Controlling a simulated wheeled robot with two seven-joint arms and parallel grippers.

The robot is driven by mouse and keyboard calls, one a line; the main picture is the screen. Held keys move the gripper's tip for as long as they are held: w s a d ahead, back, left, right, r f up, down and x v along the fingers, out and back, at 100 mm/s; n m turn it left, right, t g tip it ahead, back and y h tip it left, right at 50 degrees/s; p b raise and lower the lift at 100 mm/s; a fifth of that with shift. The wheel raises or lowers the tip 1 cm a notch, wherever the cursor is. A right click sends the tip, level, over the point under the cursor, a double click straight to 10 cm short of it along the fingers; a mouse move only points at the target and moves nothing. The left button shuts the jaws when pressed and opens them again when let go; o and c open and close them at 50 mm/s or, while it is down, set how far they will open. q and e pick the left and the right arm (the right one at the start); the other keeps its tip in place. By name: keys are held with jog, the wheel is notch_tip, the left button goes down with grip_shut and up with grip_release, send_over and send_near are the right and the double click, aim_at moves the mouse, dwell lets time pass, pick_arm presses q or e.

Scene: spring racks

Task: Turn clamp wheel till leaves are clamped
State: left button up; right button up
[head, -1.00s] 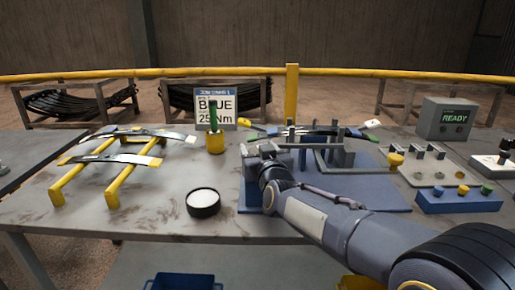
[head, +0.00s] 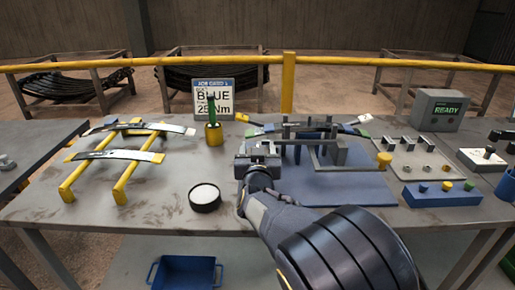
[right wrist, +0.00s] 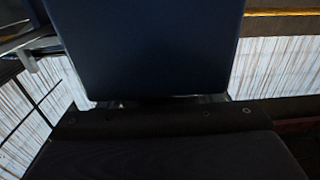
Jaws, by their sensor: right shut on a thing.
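The clamp fixture (head: 341,152) stands on a blue base plate (head: 350,190) in the head view, with grey uprights and bars. A stack of leaves (head: 345,126) with coloured end marks lies across it at the back. My right gripper (head: 258,149) is at the left end of the fixture, shut. The clamp wheel is hidden behind the gripper, so its grip on the wheel does not show clearly. Whether the leaves are pressed tight cannot be told. The right wrist view shows mostly a dark block close up. My left gripper is not in view.
Yellow rails with leaves (head: 118,155) stand at the left. A black round dish (head: 205,198), a yellow cup (head: 214,134) and a job card (head: 222,97) reading BLUE are near. A blue button box (head: 440,194) and a READY box (head: 437,110) stand at the right.

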jog(key=o, duration=1)
jog(key=shift+c, duration=0.2)
jog(key=s, duration=0.7)
jog(key=shift+s, duration=0.4)
